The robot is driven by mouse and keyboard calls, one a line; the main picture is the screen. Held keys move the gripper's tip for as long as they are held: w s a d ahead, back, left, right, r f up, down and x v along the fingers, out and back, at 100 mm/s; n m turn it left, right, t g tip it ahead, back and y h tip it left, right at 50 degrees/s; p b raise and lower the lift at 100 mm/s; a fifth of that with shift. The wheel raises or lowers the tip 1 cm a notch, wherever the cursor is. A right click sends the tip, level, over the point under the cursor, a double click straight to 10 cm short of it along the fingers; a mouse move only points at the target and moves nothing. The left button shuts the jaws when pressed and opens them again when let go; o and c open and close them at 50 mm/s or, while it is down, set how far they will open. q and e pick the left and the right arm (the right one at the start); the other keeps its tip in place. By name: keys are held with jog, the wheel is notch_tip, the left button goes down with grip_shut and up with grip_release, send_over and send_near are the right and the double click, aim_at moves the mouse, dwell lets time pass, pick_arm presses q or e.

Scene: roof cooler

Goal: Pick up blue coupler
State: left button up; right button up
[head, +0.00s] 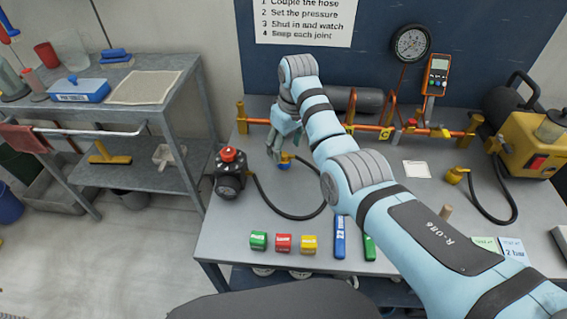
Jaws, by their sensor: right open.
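The blue coupler (284,167), with a yellow part beside it, sits at the end of a black hose (290,216) on the grey bench. My right gripper (277,154) is open, pointing down right at the coupler, with its fingers close to the coupler's left and back side. I cannot tell whether a finger touches it. The far finger and part of the coupler are hard to make out. My left gripper is not in view.
A black device with a red knob (228,154) stands left of the coupler. An orange pipe (258,121) runs behind. Green (259,240), red (283,243) and yellow (308,243) blocks lie at the front edge. A yellow machine (522,137) stands far right. Bench inside the hose loop is clear.

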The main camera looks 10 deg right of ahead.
aim_at(284, 154)
jog(key=f+b, duration=0.1)
jog(key=f, duration=0.2)
jog(key=w+f+b, duration=0.1)
jog(key=f, duration=0.2)
jog(key=shift+w+a+b, duration=0.15)
jog(key=shift+w+b, duration=0.05)
jog(key=shift+b, duration=0.15)
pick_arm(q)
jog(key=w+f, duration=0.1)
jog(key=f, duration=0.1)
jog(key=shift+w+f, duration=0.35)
pick_arm(e)
jog(key=shift+c, duration=0.6)
grip_shut()
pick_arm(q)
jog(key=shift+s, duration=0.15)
pick_arm(e)
jog(key=shift+r, duration=0.1)
jog(key=shift+r+p, duration=0.35)
jog(key=shift+r, duration=0.05)
pick_arm(q)
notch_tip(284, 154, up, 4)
jog(key=p, duration=0.4)
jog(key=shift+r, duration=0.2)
pick_arm(e)
notch_tip(284, 154, up, 19)
